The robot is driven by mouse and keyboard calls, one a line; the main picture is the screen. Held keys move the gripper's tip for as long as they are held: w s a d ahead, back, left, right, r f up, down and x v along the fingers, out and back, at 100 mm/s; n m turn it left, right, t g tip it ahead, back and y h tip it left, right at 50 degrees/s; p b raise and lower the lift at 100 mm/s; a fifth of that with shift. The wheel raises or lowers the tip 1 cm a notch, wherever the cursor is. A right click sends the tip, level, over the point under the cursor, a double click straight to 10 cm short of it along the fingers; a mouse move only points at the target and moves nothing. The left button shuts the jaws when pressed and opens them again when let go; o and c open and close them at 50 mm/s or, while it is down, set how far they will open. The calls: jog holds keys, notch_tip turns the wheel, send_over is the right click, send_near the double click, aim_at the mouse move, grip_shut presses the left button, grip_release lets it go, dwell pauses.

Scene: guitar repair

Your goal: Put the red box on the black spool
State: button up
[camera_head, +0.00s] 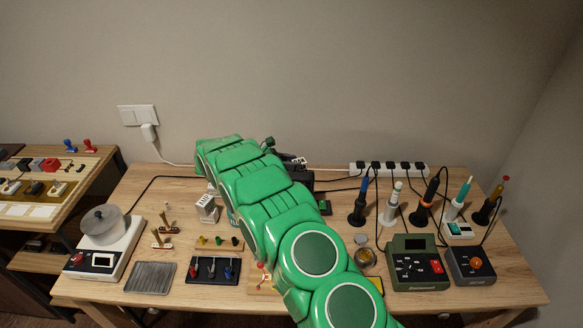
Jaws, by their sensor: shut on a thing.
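My green arm reaches from the bottom middle up and left over the workbench, and it hides much of the bench's centre. My gripper is hidden behind it, so I cannot see its jaws or anything in them. I cannot make out the red box. I cannot identify the black spool; a dark object (302,179) shows partly behind the arm.
Several soldering irons (361,203) in stands line the bench's right side, with a green station (418,264) in front. A white power strip (390,169) lies at the back. A scale with a pot (103,226) and a grey tray (151,276) are at the left.

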jog(key=shift+f, duration=1.05)
jog(key=o, duration=1.1)
jog(key=shift+f, duration=0.1)
jog(key=v, duration=1.2)
jog(key=shift+d, duration=0.1)
